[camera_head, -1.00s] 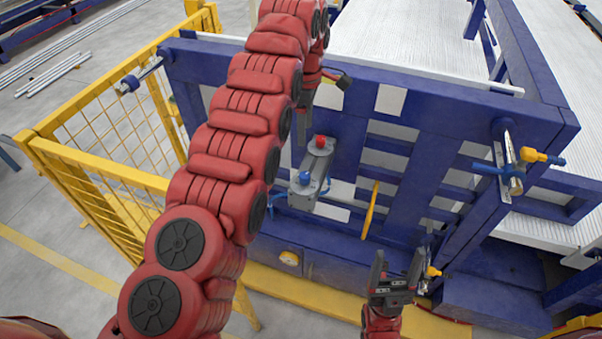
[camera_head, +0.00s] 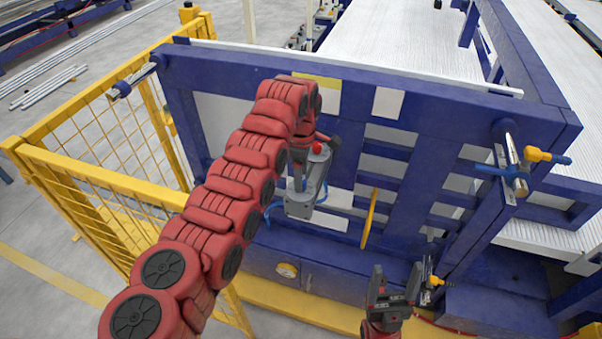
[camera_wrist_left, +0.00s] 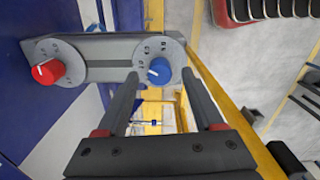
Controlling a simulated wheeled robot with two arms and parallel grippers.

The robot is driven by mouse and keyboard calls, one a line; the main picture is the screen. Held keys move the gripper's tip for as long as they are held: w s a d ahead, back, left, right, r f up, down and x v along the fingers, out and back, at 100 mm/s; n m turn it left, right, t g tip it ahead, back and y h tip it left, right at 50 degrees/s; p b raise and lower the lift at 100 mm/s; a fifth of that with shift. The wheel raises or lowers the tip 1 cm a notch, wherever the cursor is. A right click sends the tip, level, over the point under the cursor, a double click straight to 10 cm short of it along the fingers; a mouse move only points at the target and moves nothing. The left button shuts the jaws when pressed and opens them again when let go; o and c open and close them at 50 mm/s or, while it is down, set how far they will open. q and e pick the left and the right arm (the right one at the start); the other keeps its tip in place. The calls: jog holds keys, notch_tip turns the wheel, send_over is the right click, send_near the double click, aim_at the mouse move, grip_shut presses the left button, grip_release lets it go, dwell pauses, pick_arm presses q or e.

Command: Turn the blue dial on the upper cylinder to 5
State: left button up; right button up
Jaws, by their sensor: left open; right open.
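The upper cylinder (camera_head: 312,190) is a grey unit on the blue frame. In the left wrist view its plate (camera_wrist_left: 108,48) carries a red dial (camera_wrist_left: 47,71) at left and the blue dial (camera_wrist_left: 159,70) at right, each on a round grey marked scale. The marks are too small to read surely. My left gripper (camera_wrist_left: 159,76) is open, its fingertips on either side of the blue dial in that view; I cannot tell whether they touch it. In the head view my left arm partly hides the cylinder. My right gripper (camera_head: 396,272) is open and empty, lower right.
A yellow handle (camera_head: 369,218) stands out from the blue frame (camera_head: 345,180) right of the cylinder. A yellow mesh fence (camera_head: 105,150) is at left. A valve with a yellow knob (camera_head: 538,155) sits at the right corner.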

pick_arm(q)
jog(key=shift+f, duration=0.75)
grip_shut()
